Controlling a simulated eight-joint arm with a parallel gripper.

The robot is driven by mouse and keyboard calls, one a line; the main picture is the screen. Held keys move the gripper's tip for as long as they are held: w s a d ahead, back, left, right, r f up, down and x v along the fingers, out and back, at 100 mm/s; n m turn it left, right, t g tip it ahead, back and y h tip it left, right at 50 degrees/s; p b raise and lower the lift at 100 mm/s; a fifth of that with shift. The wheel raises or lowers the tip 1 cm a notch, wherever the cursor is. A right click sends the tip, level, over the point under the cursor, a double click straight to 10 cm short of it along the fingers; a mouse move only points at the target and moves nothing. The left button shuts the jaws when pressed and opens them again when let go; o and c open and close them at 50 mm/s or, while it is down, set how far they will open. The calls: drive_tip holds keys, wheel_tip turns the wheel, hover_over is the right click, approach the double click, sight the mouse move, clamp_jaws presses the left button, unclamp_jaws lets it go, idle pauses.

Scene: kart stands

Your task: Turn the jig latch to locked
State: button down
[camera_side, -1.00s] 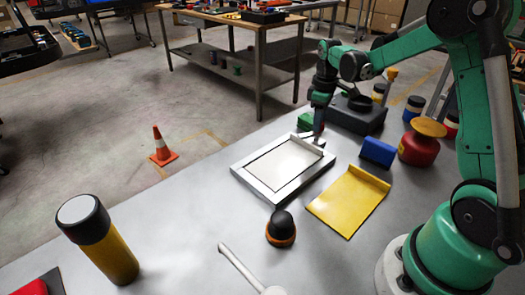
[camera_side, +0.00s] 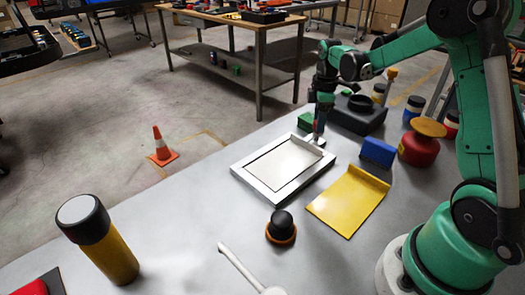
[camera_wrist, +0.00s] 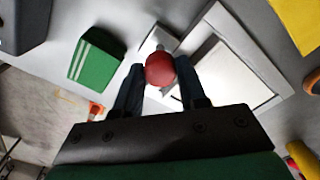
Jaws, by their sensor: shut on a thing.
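The jig is a white rectangular frame (camera_side: 250,180) with a pale flat panel (camera_side: 285,163) inside it, lying on the grey table. My gripper (camera_side: 318,138) is at the frame's far right corner, pointing down. In the wrist view, my gripper (camera_wrist: 160,82) has its two dark fingers on either side of a red round knob (camera_wrist: 160,69), shut on it. The knob sits by the corner of the frame, over a small pale plate (camera_wrist: 155,42) that looks like the latch's base. The fingers hide the knob in the side view, and I cannot tell the latch's angle.
A blue block (camera_side: 378,152), a yellow tray (camera_side: 348,200) and a red container (camera_side: 418,150) are to the right. A black-and-orange knob (camera_side: 281,227) stands in front. The table's left middle is clear.

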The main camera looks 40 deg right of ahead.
drive_tip(key=shift+c, duration=2.4)
unclamp_jaws()
drive_tip(key=shift+r, duration=2.85)
drive_tip(key=shift+a+r, duration=0.2)
drive_tip(key=shift+a, duration=0.15)
drive_tip(key=s+a+r+m+t, duration=0.1)
drive_tip(key=s+a+m+t, duration=0.2)
drive_tip(key=a, duration=0.5)
drive_tip(key=s+a+r+m+t, duration=0.1)
drive_tip(key=s+a+m+t, duration=0.3)
drive_tip(key=a, duration=0.4)
drive_tip(key=shift+s+m, duration=0.65)
drive_tip(key=shift+m, duration=0.45)
